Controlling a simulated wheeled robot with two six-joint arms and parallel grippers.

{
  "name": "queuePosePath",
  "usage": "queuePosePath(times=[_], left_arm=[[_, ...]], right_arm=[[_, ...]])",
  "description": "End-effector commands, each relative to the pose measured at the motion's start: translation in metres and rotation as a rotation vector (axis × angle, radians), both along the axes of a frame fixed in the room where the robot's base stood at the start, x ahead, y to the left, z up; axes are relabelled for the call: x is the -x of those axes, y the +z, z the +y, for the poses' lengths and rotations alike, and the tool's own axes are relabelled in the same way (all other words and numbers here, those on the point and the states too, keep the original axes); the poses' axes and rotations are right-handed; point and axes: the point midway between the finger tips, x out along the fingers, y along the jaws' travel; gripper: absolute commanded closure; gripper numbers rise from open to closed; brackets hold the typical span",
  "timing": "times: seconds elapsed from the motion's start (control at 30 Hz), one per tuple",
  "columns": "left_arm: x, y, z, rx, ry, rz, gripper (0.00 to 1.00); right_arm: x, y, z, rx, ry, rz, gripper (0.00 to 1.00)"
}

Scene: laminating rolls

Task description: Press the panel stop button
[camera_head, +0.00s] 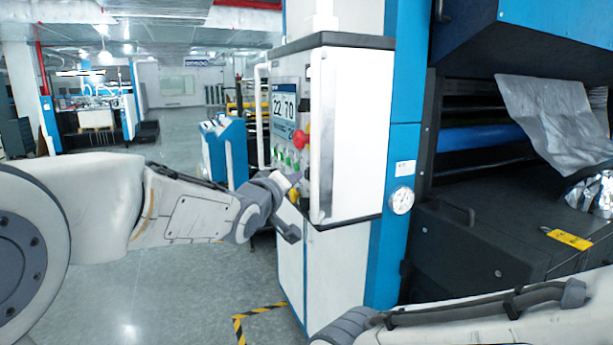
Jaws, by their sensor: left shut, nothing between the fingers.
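The control panel (276,128) is on the left-facing side of a white cabinet and is seen at a steep angle. It has a lit screen (285,104) with numbers. Below the screen a red knob-like button (301,139) sticks out, with several green buttons (284,157) lower down. Labels are too small to read. My left gripper (291,184) is shut and empty, just in front of the panel's lower part and below the red button. A yellow part (294,195) shows beside it. Whether the gripper touches the panel cannot be told. My right gripper is out of view.
The white cabinet (350,135) has a long vertical handle on its near edge. A blue machine column (405,100) with a gauge (401,200) stands to its right. Silver film (555,115) hangs on the machine at right. The grey floor (180,290) at left is open.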

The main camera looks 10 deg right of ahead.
Motion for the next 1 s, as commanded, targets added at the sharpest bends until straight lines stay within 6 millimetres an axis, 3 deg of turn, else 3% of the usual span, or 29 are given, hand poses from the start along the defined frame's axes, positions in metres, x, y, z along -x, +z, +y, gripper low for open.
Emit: queuePosePath(times=[1.0], left_arm=[[-0.0016,0.0001,-0.0053,-0.001,0.0,0.0,1.0]], right_arm=[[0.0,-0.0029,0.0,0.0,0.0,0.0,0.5]])
